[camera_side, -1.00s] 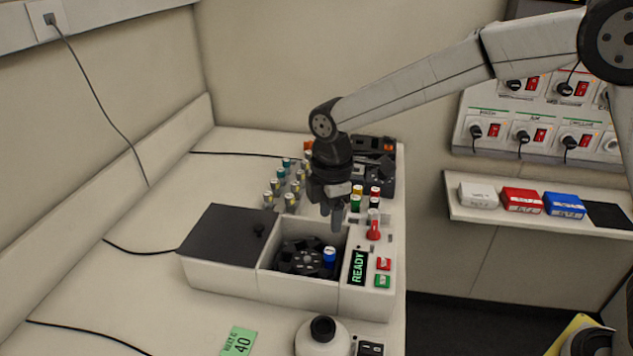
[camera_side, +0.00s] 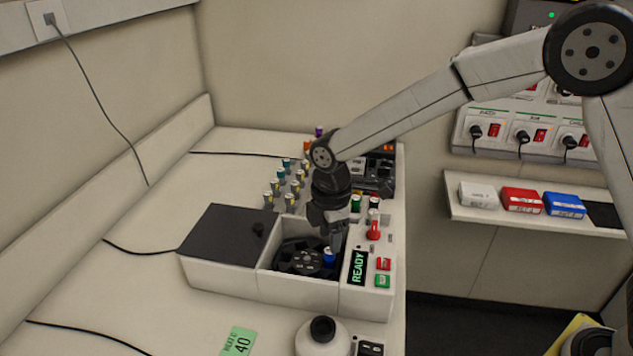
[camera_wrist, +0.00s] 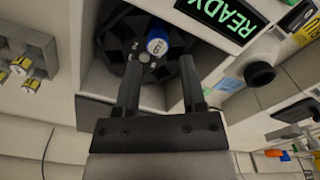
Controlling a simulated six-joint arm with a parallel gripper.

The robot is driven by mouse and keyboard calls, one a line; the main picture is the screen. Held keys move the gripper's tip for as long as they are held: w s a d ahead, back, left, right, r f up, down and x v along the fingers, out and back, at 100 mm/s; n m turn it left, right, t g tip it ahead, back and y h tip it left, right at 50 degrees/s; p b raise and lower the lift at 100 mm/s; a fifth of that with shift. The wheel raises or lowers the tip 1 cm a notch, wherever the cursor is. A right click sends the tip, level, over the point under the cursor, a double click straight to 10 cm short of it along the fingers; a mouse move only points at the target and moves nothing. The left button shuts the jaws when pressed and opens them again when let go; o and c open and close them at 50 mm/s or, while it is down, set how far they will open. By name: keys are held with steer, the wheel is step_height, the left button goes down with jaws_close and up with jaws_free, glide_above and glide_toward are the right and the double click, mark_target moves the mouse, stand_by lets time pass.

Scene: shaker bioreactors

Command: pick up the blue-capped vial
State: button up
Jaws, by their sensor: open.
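The blue-capped vial (camera_side: 329,257) stands in the dark round rotor (camera_side: 297,259) inside the open bay of the white machine. In the wrist view its cap (camera_wrist: 157,43) shows a white top marked with a digit, beyond the fingertips and roughly between their lines. My gripper (camera_side: 337,247) points down over the bay, right at the vial in the side view, and partly overlaps it there. In the wrist view my gripper (camera_wrist: 160,75) is open, with nothing between its two dark fingers. I cannot tell whether a finger touches the cap.
The machine's dark lid (camera_side: 224,236) lies to the left of the bay. A READY display (camera_side: 359,268) and red and green buttons (camera_side: 383,272) are at its right. Several capped vials (camera_side: 284,187) stand behind.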

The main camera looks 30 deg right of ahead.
mark_target(329, 263)
steer(key=shift+d+f, duration=0.1)
steer(key=shift+f, duration=2.5)
steer(key=shift+c, duration=0.2)
jaws_close()
